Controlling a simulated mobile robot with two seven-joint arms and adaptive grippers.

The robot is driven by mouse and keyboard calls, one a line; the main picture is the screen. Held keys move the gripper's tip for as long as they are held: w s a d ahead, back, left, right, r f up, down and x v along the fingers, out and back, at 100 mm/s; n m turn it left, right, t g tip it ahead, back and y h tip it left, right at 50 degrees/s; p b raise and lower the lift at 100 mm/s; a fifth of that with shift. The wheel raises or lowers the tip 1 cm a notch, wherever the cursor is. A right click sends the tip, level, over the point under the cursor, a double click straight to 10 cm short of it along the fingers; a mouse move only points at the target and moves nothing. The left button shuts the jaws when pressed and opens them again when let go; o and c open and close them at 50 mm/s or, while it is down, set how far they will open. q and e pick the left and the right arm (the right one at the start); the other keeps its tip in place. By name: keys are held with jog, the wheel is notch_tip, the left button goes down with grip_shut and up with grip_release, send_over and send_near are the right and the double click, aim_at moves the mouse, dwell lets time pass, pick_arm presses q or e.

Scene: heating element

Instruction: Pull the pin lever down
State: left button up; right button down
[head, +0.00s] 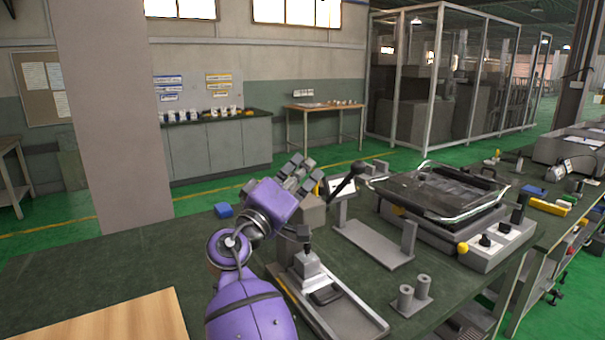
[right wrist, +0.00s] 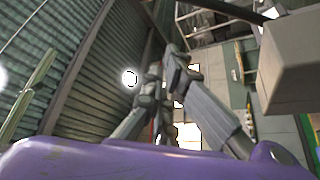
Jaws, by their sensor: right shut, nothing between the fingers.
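A black lever with a rounded knob (head: 349,178) angles up to the right beside a grey block (head: 313,211) on the green bench; this looks like the pin lever, and its lower end is partly hidden. My right gripper (head: 303,170), on the purple arm, is just left of the lever and above the block, apart from the knob. Its fingers are shut and empty. In the right wrist view the fingers (right wrist: 165,75) point up with their tips close together. A grey block-shaped part (right wrist: 290,65) shows at the upper right there. My left gripper is not in view.
A grey fixture with a clamp (head: 325,292) lies in front of my right arm. A grey bracket (head: 375,242), two small cylinders (head: 413,295) and a large framed machine (head: 440,195) stand to the right. The left bench top is mostly clear.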

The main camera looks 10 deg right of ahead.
aim_at(342, 186)
jog(key=p+x, duration=0.1)
jog(key=x, duration=0.5)
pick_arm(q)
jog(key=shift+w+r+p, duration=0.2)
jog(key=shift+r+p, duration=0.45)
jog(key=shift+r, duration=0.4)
pick_arm(e)
jog(key=s+f, duration=0.1)
jog(key=s+d+f, duration=0.1)
jog(key=shift+s+d+f, duration=0.3)
jog(key=shift+s, duration=0.05)
